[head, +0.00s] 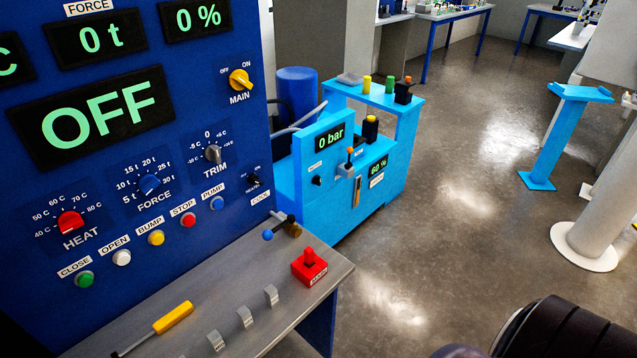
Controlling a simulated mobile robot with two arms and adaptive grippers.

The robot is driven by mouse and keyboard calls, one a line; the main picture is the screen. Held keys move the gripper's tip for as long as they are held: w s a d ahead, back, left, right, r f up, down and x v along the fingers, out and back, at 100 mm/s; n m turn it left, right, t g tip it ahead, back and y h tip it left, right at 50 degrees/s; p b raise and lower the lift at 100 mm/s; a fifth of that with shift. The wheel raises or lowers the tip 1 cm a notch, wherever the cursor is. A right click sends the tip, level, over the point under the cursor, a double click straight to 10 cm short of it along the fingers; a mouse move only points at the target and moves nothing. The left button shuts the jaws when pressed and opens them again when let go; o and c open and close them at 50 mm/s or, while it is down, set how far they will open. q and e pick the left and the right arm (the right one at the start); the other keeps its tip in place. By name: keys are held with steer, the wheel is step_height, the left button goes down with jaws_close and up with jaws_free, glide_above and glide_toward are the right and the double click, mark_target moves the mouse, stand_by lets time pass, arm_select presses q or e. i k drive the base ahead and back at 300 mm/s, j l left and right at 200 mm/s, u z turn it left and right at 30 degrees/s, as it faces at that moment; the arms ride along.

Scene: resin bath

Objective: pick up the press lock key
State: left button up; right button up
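A red block with a raised red grip on top (310,265) sits near the right end of the grey metal shelf (335,268) below the blue press panel. It has a small label on its front, too small to read for certain. It looks like the press lock key, but I cannot tell for sure. Nothing touches it. Neither of my grippers shows in the head view; only a dark rounded part, probably mine, shows at the bottom right.
The blue control panel (120,180) rises behind. A light-blue bench unit (400,160) stands beyond.

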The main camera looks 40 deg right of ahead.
mark_target(309, 261)
steer(key=l+z, duration=0.6)
steer(key=u, duration=2.5)
steer(key=z, duration=2.2)
steer(key=k, duration=0.05)
